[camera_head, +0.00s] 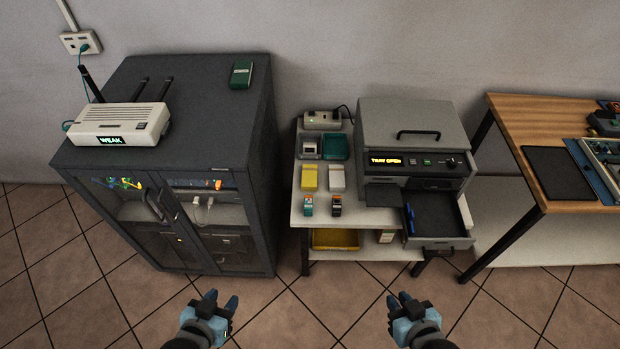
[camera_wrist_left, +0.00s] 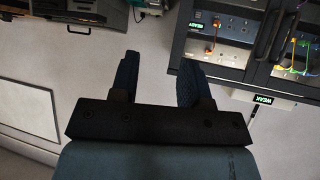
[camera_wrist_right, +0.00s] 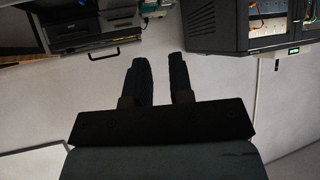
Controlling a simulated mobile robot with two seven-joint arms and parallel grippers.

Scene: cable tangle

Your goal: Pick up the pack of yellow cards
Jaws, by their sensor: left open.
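The pack of yellow cards (camera_head: 309,178) lies on the white top of the small stand, left of a whitish pack (camera_head: 337,179). No gripper touches it. My left gripper (camera_head: 221,298) is open and empty over the floor, in front of the dark cabinet. Its two fingers (camera_wrist_left: 157,78) stand apart in the left wrist view. My right gripper (camera_head: 399,299) is empty over the floor, in front of the stand. Its fingers (camera_wrist_right: 161,82) show a smaller gap in the right wrist view. I cannot make out the yellow pack in either wrist view.
Green and grey packs and two small coloured boxes (camera_head: 322,206) sit around the yellow pack. A grey printer (camera_head: 412,128) with its tray (camera_head: 437,217) open stands right of it. The dark cabinet (camera_head: 185,125) stands left, a wooden table (camera_head: 530,112) right. A yellow bin (camera_head: 336,239) is below.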

